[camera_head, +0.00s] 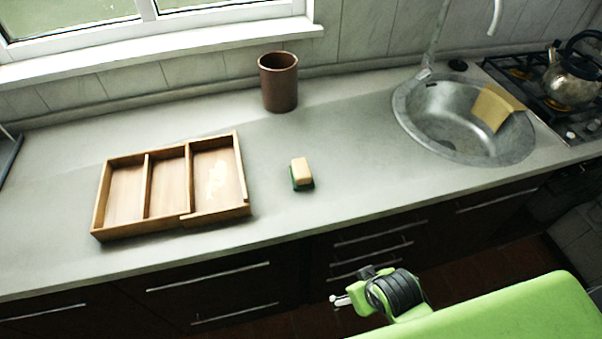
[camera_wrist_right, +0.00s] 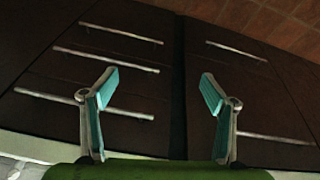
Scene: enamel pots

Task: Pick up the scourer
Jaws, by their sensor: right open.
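The scourer (camera_head: 301,173), a small cream block with a green pad underneath, lies on the grey counter near its front edge, right of the wooden tray. My right gripper (camera_head: 341,299) is in front of the counter, below its top, well apart from the scourer. In the right wrist view my right gripper (camera_wrist_right: 156,84) is open and empty, with its two fingers spread before dark drawer fronts. The scourer does not show in that view. My left gripper is not in view.
A wooden tray (camera_head: 187,179) with three compartments lies left on the counter (camera_head: 345,145). A brown cup (camera_head: 278,82) stands behind the scourer. A round sink (camera_head: 450,110) holds a yellowish slab or cloth (camera_head: 493,106). A kettle (camera_head: 572,78) stands on the hob. Counter around the scourer is clear.

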